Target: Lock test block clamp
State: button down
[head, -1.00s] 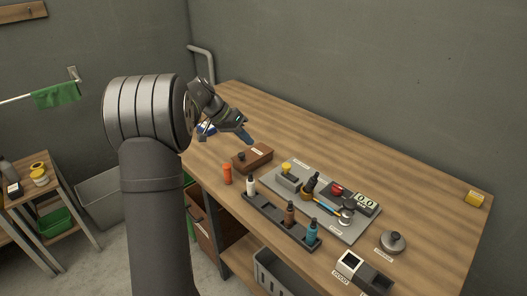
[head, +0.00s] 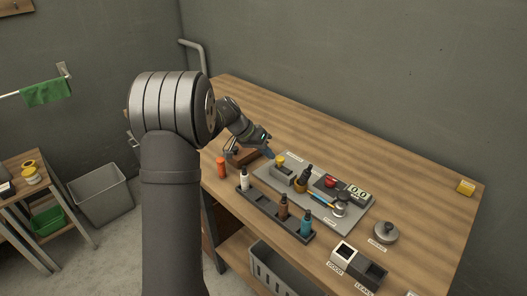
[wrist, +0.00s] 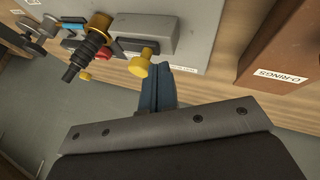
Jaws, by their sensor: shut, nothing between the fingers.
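The test block (head: 281,174) is a grey block on the grey board. A yellow knob (head: 280,160) stands on it, and I take this knob to be its clamp. In the wrist view the grey block (wrist: 150,20) is at the top, with the yellow knob (wrist: 144,60) on a short stem in front of it. My gripper (head: 269,153) is just left of the knob in the head view. In the wrist view its blue fingers (wrist: 157,80) are together and empty, their tips close beside the knob. I cannot tell whether they touch it.
A black fitting with a yellow-orange collar (wrist: 92,52) stands beside the block. The brown O-RINGS box (wrist: 285,50) is on the other side. A dark rack of bottles (head: 270,214) lies in front of the board.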

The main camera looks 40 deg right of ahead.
aim_at(278, 161)
jog(key=shift+s, duration=1.8)
jog(key=w, duration=0.2)
jog(key=w+a, duration=0.1)
jog(key=w, duration=0.1)
jog(key=shift+w, duration=0.2)
jog(key=v, duration=1)
jog(key=shift+s, duration=0.2)
